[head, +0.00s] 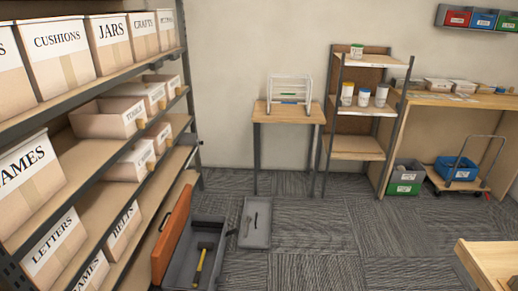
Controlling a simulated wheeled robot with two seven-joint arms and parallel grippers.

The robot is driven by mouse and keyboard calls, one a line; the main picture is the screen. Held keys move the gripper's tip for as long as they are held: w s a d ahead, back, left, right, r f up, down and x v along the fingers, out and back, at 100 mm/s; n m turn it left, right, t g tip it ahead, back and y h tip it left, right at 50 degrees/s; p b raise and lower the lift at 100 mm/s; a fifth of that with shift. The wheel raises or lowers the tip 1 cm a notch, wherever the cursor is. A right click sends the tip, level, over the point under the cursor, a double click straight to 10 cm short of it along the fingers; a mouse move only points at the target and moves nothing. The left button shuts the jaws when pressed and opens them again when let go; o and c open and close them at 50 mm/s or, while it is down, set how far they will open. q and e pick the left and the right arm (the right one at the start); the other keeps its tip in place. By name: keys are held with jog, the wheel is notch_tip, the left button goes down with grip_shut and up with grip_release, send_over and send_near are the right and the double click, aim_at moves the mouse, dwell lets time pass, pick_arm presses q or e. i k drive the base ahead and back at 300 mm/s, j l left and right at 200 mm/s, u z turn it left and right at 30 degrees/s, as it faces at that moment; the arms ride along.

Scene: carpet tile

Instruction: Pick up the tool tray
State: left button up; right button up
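A grey shallow tray (256,222) with a dark handle-like bar along its middle lies on the carpet, just right of an open toolbox. I take it to be the tool tray. The grey toolbox (217,277) has its orange lid (173,236) raised on the left. A hammer with a yellow handle (199,267) lies inside it. The tray looks empty apart from the bar. Neither of my grippers shows in the head view.
Shelving with labelled bins (107,118) runs along the left, close to the toolbox. A small table (268,109) with a white rack stands by the wall. A shelf unit, a workbench and a cart (458,184) are at right. A wooden top (497,262) juts in lower right. Carpet between is clear.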

aim_at(260, 209)
jog(key=i+l+z, duration=0.3)
jog(key=i, duration=0.55)
jog(key=i+z, duration=0.3)
jog(key=i, duration=0.6)
